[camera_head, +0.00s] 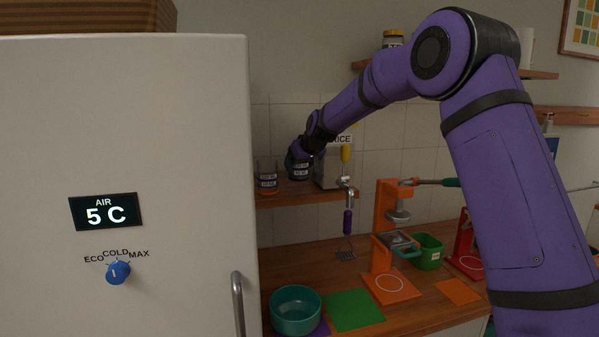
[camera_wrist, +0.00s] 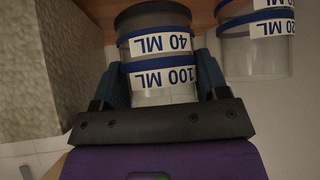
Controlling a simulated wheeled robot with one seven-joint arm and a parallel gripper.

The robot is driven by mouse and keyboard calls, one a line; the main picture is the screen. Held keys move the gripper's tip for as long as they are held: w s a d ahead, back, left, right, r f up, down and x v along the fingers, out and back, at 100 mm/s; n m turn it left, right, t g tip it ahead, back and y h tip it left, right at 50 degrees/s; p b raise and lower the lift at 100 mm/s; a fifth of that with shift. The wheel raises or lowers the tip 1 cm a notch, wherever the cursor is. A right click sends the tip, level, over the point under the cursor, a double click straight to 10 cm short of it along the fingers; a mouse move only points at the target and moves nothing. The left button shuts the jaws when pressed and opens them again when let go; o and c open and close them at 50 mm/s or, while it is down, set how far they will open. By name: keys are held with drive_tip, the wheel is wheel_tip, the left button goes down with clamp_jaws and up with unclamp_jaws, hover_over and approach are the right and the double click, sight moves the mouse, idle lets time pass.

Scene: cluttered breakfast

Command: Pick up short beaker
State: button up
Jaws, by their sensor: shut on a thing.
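A clear beaker with a dark bottom and blue-edged white labels reading 40 ML and 100 ML is between my gripper's fingers in the wrist view (camera_wrist: 160,62), which shows it upside down. In the head view the beaker (camera_head: 300,172) is at the wall shelf, below my wrist. My gripper (camera_wrist: 160,88) is shut on it, with one finger on each side. It also shows in the head view (camera_head: 299,160). I cannot tell whether the beaker's base touches the shelf. Which beaker is shorter is not clear.
A second labelled beaker (camera_head: 267,182) stands close on the left; it also shows in the wrist view (camera_wrist: 255,50). A RICE container (camera_head: 329,172) is close on the right. The white fridge (camera_head: 130,200) rises at the left. Below, the counter holds a teal bowl (camera_head: 296,314) and an orange stand (camera_head: 384,245).

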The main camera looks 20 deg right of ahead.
drive_tip(key=s+r, duration=0.1)
drive_tip(key=s, duration=1.5)
drive_tip(key=shift+r, duration=0.25)
idle(0.3)
drive_tip(key=s+d+f+m+h, duration=0.1)
drive_tip(key=d+f, duration=0.2)
drive_tip(key=f, duration=1.1)
drive_tip(key=d+f+m+h, duration=0.1)
drive_tip(key=d+f, duration=0.2)
drive_tip(key=f, duration=1.1)
drive_tip(key=s+d+f+n+g+y, duration=0.1)
drive_tip(key=s+d+f+n+y, duration=0.15)
drive_tip(key=s, duration=0.35)
drive_tip(key=s+d+f+n+y, duration=0.1)
drive_tip(key=s+f+n+y, duration=0.25)
drive_tip(key=s, duration=0.25)
drive_tip(key=shift+h, duration=0.5)
drive_tip(key=w+d, duration=0.1)
drive_tip(key=w, duration=0.4)
drive_tip(key=w+f, duration=0.1)
drive_tip(key=w, duration=0.5)
drive_tip(key=w+d, duration=0.1)
drive_tip(key=w, duration=0.4)
drive_tip(key=shift+w+d+f, duration=0.15)
drive_tip(key=shift+d, duration=0.2)
drive_tip(key=shift+f, duration=1.75)
drive_tip(key=shift+n, duration=0.3)
